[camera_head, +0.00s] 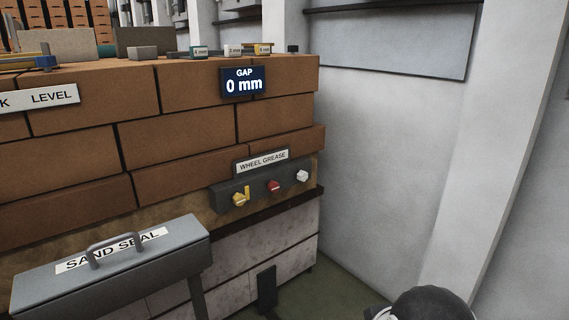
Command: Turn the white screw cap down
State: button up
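The white screw cap (302,176) is at the right end of a dark grey panel (222,200) on the brick wall, under a "WHEEL GREASE" label (262,161). It is small, and its turned position is too fine to tell. A red cap (273,186) is in the middle of the panel and a yellow cap (239,199) with an upright tab is at the left. Nothing touches the white cap. My gripper is not in view; only a dark rounded part, probably of my arm, shows at the bottom right.
A grey "SAND SEAL" box (150,257) with a handle juts out at the lower left. A "GAP 0 mm" display (243,81) hangs above the panel. Small blocks lie on the wall's top. A pale wall (390,150) stands to the right; the space before the white cap looks clear.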

aim_at(302, 175)
jog(key=i+j+u, duration=0.15)
jog(key=j, duration=0.3)
jog(key=i+j+u, duration=0.1)
jog(key=i+j, duration=0.15)
jog(key=j, duration=0.15)
jog(key=i+j+u, duration=0.15)
jog(key=j, duration=0.25)
jog(key=i, duration=0.1)
